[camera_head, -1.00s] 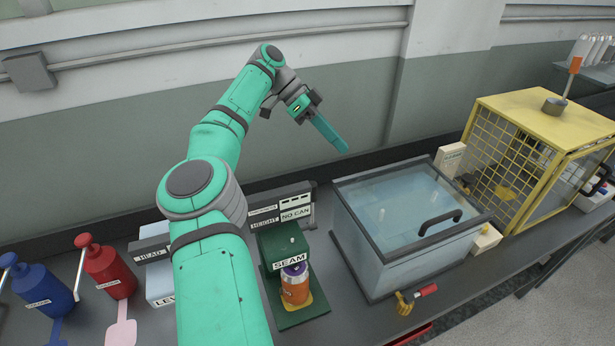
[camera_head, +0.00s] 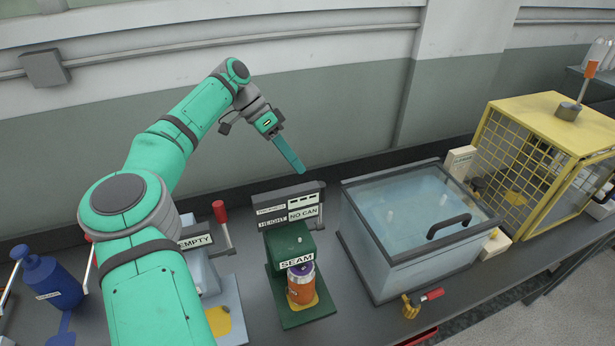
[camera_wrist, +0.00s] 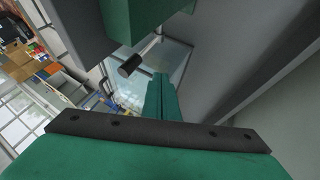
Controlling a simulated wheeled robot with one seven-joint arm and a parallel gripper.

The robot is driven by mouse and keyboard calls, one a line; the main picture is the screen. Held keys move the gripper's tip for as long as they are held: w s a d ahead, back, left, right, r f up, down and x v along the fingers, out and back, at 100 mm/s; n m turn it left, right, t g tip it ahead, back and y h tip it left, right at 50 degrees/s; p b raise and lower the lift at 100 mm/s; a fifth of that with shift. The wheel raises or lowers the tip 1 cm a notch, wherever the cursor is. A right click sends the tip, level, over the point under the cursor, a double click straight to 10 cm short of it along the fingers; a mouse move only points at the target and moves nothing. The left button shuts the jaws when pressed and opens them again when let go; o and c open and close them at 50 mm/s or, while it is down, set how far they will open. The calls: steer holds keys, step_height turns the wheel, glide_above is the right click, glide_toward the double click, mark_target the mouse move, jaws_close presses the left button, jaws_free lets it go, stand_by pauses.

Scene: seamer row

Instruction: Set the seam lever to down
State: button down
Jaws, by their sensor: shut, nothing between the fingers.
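The green seamer (camera_head: 290,243), labelled SEAM, stands on the bench with an orange and purple can (camera_head: 301,284) at its front. My gripper (camera_head: 301,170) is shut and empty, with its long fingers pointing down and right above the back of the seamer's display. In the wrist view, a lever with a black grip (camera_wrist: 130,66) on a thin rod sticks out by a green block. The shut fingertips (camera_wrist: 161,77) appear just right of and below that grip, with no clear contact. In the head view I cannot make out the seam lever clearly.
A display reading NO CAN (camera_head: 303,214) stands behind the seamer. A lidded clear tank (camera_head: 390,262) is close on its right, with a yellow mesh cage (camera_head: 530,110) beyond. A red-handled lever (camera_head: 220,212) stands left of the seamer. The wall is close behind.

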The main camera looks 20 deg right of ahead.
steer(key=shift+s+d+f, duration=0.25)
steer(key=shift+s+d, duration=0.05)
steer(key=shift+s, duration=0.5)
steer(key=shift+s+d+f, duration=0.3)
steer(key=shift+s+d, duration=0.05)
steer(key=shift+s, duration=0.4)
steer(key=shift+s+d+f, duration=0.25)
steer(key=shift+s+d, duration=0.05)
steer(key=shift+s, duration=0.5)
steer(key=shift+w, duration=0.1)
